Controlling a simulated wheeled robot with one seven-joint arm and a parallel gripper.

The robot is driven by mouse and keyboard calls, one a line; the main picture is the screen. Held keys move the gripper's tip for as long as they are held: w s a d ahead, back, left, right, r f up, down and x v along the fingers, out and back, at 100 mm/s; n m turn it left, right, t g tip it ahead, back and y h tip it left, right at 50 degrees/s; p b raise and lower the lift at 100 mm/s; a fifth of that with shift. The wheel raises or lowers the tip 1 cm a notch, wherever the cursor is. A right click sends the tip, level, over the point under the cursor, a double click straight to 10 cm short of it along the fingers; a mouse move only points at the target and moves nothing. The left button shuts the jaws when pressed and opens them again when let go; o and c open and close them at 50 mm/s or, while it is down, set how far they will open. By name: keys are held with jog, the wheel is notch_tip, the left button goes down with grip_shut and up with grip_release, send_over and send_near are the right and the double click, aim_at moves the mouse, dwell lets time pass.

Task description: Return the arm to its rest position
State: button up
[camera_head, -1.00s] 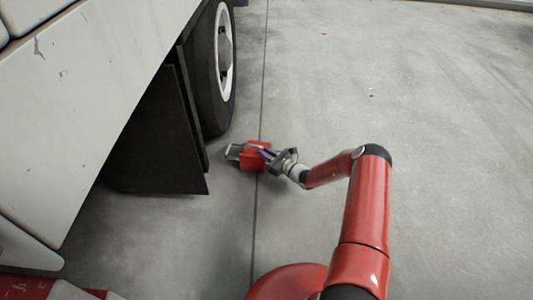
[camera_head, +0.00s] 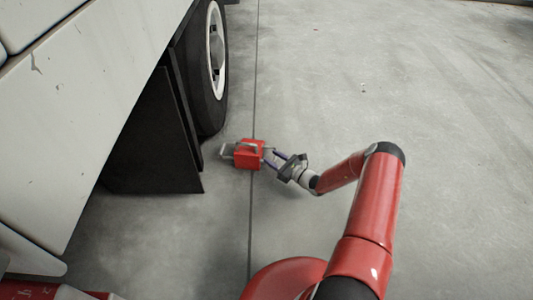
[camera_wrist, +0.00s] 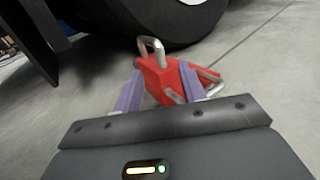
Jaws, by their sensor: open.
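My gripper (camera_head: 272,159) is open, with its purple fingers pointing left toward a small red box-shaped object (camera_head: 248,154) with metal handles. The object rests on the concrete floor near the truck's wheel. In the wrist view, the red object (camera_wrist: 165,78) lies ahead of and partly behind the two spread purple fingers (camera_wrist: 160,92). My red arm reaches in from the lower right.
The truck's wheel (camera_head: 207,75) and dark mudflap (camera_head: 152,140) stand just left of and beyond the red object. The white truck body (camera_head: 75,95) fills the upper left. The concrete floor (camera_head: 420,90) on the right is open and clear.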

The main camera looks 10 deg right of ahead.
jog(key=shift+s+d, duration=0.2)
jog(key=shift+s, duration=0.1)
jog(key=s+a+r+n+g, duration=0.4)
jog(key=r+n, duration=0.2)
jog(key=r, duration=0.2)
jog(key=s+a+r+n+g, duration=0.35)
jog(key=r+n, duration=0.25)
jog(key=r, duration=0.3)
jog(key=s+a+r+n+g, duration=0.35)
jog(key=r+n+g, duration=0.2)
jog(key=r, duration=0.25)
jog(key=s+d+r+n+t+h, duration=0.25)
jog(key=s+r+n+h, duration=0.3)
jog(key=s+r, duration=0.6)
jog(key=s+d+r+n+t+h, duration=0.2)
jog(key=s+d+r+n+h, duration=0.3)
jog(key=s, duration=1.1)
notch_tip(320, 180, up, 13)
jog(key=p, duration=1.2)
jog(key=shift+w+a, duration=0.2)
jog(key=shift+a, duration=0.25)
